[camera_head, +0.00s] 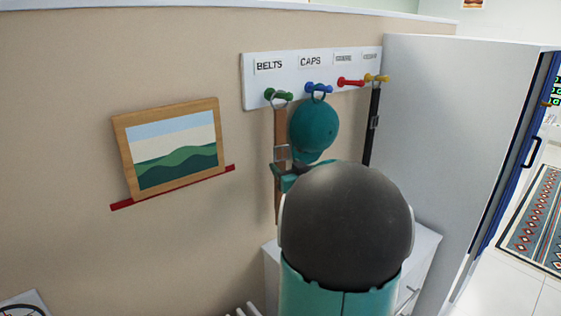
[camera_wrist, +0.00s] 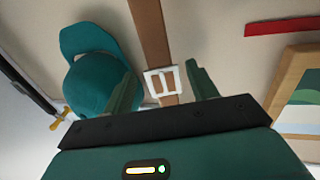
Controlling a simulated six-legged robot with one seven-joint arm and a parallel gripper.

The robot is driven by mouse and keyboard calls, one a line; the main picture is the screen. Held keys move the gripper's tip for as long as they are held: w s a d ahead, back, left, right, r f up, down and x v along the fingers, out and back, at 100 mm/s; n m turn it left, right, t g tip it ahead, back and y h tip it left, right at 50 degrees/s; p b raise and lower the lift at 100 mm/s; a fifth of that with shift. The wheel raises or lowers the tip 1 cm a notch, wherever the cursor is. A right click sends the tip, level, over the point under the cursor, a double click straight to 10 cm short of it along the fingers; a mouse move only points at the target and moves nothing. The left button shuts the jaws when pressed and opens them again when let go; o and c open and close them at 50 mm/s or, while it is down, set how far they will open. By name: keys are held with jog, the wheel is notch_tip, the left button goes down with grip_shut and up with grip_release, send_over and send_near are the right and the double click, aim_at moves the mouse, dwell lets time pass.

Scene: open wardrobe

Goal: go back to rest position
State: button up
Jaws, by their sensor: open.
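My gripper (camera_wrist: 160,72) is open in the wrist view, its two green fingers spread apart. The brown belt (camera_wrist: 150,35) with its pale square buckle (camera_wrist: 163,80) shows between the fingers; I cannot tell how close it is in depth. In the head view the brown belt (camera_head: 280,125) hangs from the green peg (camera_head: 278,95). A teal part of my gripper shows by its buckle, and my dark round arm link hides the rest. The teal cap (camera_head: 314,124) hangs from the blue peg (camera_head: 318,88), just right of the belt.
A white labelled peg board (camera_head: 312,76) also carries a red peg (camera_head: 350,82) and a yellow peg (camera_head: 376,78) with a black belt (camera_head: 373,125). A framed landscape picture (camera_head: 172,147) sits on a red ledge (camera_head: 128,204) at left. A tall white wardrobe panel (camera_head: 440,140) stands at right.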

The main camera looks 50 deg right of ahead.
jog(key=v, duration=0.7)
jog(key=shift+s, duration=0.15)
jog(key=w+a+g+y, duration=0.1)
jog(key=w+a+g, duration=0.15)
jog(key=a, duration=0.75)
jog(key=w+a+g+y, duration=0.1)
jog(key=w+a+g, duration=0.15)
jog(key=a, duration=0.75)
jog(key=s+a+f+n+g+y, duration=0.2)
jog(key=s+a, duration=0.3)
jog(key=a, duration=0.7)
jog(key=s+a+f+n+g+y, duration=0.3)
jog(key=s+a, duration=0.3)
jog(key=a, duration=0.5)
jog(key=shift+s+a+f+n+y, duration=0.3)
jog(key=shift+a+f+y, duration=0.15)
jog(key=shift+y, duration=0.25)
jog(key=shift+d, duration=0.2)
